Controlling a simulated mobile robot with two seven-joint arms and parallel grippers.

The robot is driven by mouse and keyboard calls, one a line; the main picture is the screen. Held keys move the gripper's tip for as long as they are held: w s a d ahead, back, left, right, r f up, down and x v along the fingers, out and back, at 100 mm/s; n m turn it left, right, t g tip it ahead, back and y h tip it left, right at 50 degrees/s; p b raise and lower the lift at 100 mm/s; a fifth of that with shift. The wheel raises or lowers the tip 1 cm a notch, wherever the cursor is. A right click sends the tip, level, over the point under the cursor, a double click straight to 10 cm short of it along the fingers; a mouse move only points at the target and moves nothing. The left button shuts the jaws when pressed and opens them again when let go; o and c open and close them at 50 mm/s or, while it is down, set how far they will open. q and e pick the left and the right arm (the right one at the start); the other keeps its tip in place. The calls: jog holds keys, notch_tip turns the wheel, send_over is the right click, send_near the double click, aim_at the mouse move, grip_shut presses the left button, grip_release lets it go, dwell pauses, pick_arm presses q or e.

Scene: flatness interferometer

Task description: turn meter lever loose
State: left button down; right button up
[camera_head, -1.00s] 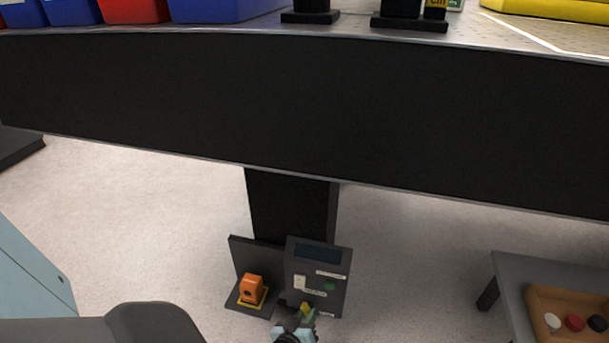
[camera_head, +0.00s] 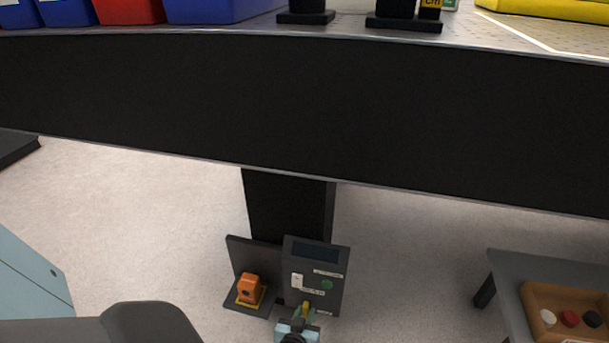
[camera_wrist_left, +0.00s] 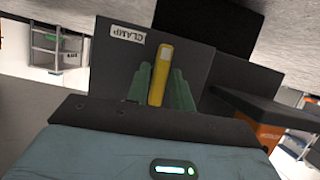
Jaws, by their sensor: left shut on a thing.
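The meter (camera_head: 317,268) is a dark grey box with a dark display, a white switch and a green button, low on the floor by the black table leg. Its yellow lever (camera_head: 306,308) shows near the bottom of the box. In the left wrist view the lever (camera_wrist_left: 160,75) stands nearly upright, tilted slightly, beside a label reading CLAMP (camera_wrist_left: 128,33). My left gripper (camera_head: 303,317) is at the lever, and its green fingers (camera_wrist_left: 160,90) are shut on it from both sides. The lever's lower end is hidden by the gripper body. My right gripper is not in view.
An orange block (camera_head: 249,288) on a yellow-edged base stands just left of the meter. The large table (camera_head: 300,110) overhangs above. A grey bench with a wooden tray (camera_head: 533,300) of coloured knobs is at right. Floor between is clear.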

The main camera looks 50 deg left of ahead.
pick_arm(q)
jog(key=c, duration=1.4)
grip_release()
jog(key=shift+c, duration=0.2)
jog(key=shift+o, duration=0.2)
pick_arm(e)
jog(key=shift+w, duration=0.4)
pick_arm(q)
jog(key=shift+s, duration=0.1)
